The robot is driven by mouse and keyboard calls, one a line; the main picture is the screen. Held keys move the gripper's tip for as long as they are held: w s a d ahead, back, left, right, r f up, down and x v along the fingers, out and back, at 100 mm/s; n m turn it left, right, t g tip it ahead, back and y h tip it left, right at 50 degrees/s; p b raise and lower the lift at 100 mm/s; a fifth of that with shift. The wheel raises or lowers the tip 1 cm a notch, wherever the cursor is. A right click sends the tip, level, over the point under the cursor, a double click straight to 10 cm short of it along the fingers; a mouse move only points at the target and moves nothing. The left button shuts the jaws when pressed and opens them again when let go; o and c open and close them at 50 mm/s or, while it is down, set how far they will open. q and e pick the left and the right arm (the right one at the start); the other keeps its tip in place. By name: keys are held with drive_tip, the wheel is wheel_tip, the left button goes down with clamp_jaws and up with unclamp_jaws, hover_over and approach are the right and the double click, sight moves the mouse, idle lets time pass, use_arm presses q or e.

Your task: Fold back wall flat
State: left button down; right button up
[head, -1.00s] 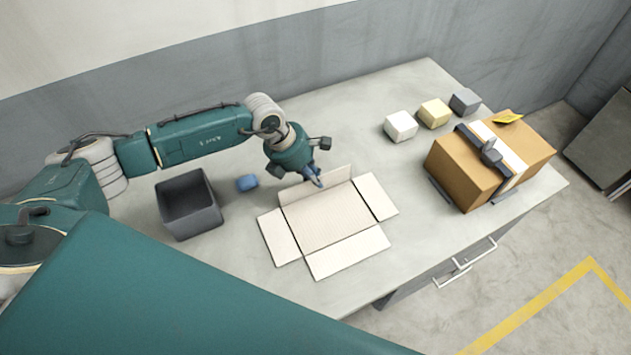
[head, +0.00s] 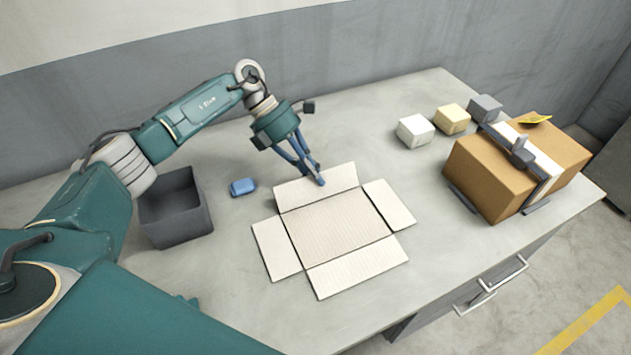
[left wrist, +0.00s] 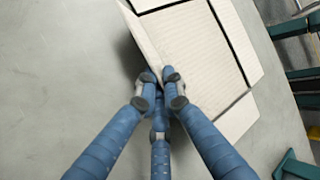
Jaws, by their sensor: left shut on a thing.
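The opened cardboard box lies on the grey table with its ribbed floor panel (head: 338,228) facing up. Its left, right and front walls lie flat outward. The back wall (head: 300,192) leans, and I cannot tell its exact angle in the head view. In the left wrist view the back wall (left wrist: 138,32) shows as a narrow strip, still tilted up from the table. My left gripper (head: 320,180) has its blue fingers closed on the upper edge of this wall, near its middle. The fingertips also show in the left wrist view (left wrist: 161,78). My right gripper is out of view.
A dark open bin (head: 176,215) and a blue block (head: 243,187) stand left of the box. White (head: 415,131), yellow (head: 452,119) and grey (head: 485,107) blocks sit at the back right. A strapped brown carton (head: 492,182) stands at the right. Table behind the wall is clear.

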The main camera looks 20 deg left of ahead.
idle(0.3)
use_arm(q)
drive_tip(key=c, duration=1.9)
unclamp_jaws()
drive_tip(key=shift+o, duration=0.2)
drive_tip(key=s+v, duration=0.1)
drive_tip(key=v, duration=1.1)
drive_tip(key=shift+w, duration=0.45)
drive_tip(key=shift+f, duration=0.1)
